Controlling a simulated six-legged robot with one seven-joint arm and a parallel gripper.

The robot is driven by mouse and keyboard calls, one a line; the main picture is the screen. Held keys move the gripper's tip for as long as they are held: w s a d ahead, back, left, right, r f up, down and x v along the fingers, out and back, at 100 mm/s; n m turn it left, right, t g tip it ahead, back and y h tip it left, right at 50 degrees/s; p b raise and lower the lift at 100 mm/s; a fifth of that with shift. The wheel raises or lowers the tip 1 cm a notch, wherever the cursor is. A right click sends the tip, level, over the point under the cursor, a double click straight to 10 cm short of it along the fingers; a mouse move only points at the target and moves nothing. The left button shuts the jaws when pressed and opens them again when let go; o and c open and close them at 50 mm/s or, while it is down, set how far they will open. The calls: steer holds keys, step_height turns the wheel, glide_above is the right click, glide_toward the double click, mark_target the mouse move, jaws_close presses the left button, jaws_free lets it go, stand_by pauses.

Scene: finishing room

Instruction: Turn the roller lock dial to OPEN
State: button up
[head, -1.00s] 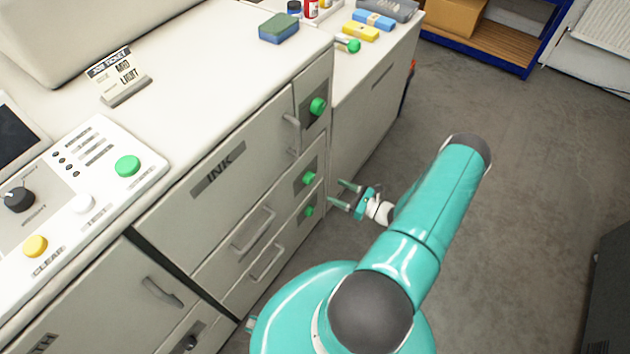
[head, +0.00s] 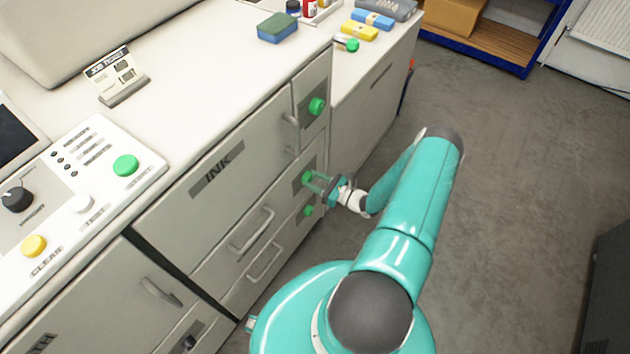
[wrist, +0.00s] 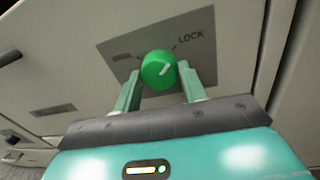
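A round green dial (wrist: 158,70) with a pale pointer line sits on a grey plate (wrist: 200,38) in the wrist view. The line points up and right, toward the word LOCK. A second label at the plate's left is too blurred to read. In the head view this looks like the upper green dial (head: 307,177) on the drawer fronts. My gripper (wrist: 161,80) is open, with one finger on each side of the dial. I cannot tell whether the fingers touch it. My gripper (head: 316,182) also shows at that dial in the head view.
Another green dial (head: 308,210) sits just below, and one (head: 316,106) is higher on the cabinet. Drawer handles (head: 252,230) stick out to the left. A control panel (head: 100,200) is on the counter at left. The grey floor (head: 510,180) at right is clear.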

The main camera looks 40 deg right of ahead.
steer(key=c, duration=0.3)
steer(key=shift+n, duration=0.3)
steer(key=n, duration=0.8)
steer(key=shift+r+n+g+h, duration=0.1)
steer(key=shift+n+g+h, duration=0.2)
steer(key=shift+h, duration=0.1)
steer(key=n, duration=0.5)
steer(key=shift+s+a+h, duration=0.1)
steer(key=shift+h, duration=0.3)
steer(key=n, duration=0.4)
steer(key=shift+h, duration=0.4)
steer(key=shift+n, duration=0.3)
